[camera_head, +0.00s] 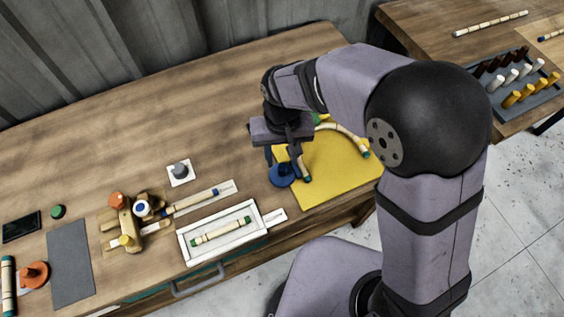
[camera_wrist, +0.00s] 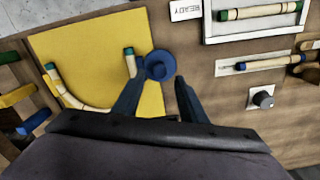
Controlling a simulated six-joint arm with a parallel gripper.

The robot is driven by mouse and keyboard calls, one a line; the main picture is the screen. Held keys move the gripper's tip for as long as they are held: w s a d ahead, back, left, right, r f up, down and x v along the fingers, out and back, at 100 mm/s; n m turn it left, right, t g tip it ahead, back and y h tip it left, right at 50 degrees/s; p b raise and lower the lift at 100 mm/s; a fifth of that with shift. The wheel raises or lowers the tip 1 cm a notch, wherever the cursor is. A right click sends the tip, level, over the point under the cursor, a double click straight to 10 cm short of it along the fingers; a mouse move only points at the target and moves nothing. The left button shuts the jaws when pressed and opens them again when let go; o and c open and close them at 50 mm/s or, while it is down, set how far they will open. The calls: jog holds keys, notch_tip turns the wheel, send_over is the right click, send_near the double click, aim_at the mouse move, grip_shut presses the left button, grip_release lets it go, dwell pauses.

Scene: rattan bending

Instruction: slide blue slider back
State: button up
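A round blue knobbed piece (camera_head: 281,176) stands at the left edge of the yellow mat (camera_head: 335,183); I take it as the blue slider. In the wrist view the blue piece (camera_wrist: 157,66) shows just past and between my fingertips. My gripper (camera_head: 283,160) points down close above it. In the wrist view my gripper (camera_wrist: 158,84) has its fingers apart, with nothing clearly clamped. Whether a finger touches the blue piece cannot be told.
A curved rattan piece (camera_head: 345,130) with green ends lies on the mat. Left are a white tray (camera_head: 183,244) with a straight rattan piece, a blue-ended stick (camera_head: 195,200) on a strip, a grey knob (camera_head: 180,169) and a wooden fixture (camera_head: 126,228). The table's back is clear.

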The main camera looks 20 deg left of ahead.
aim_at(282, 168)
jog(key=shift+f+p, duration=0.5)
jog(key=shift+f, duration=1.85)
grip_shut()
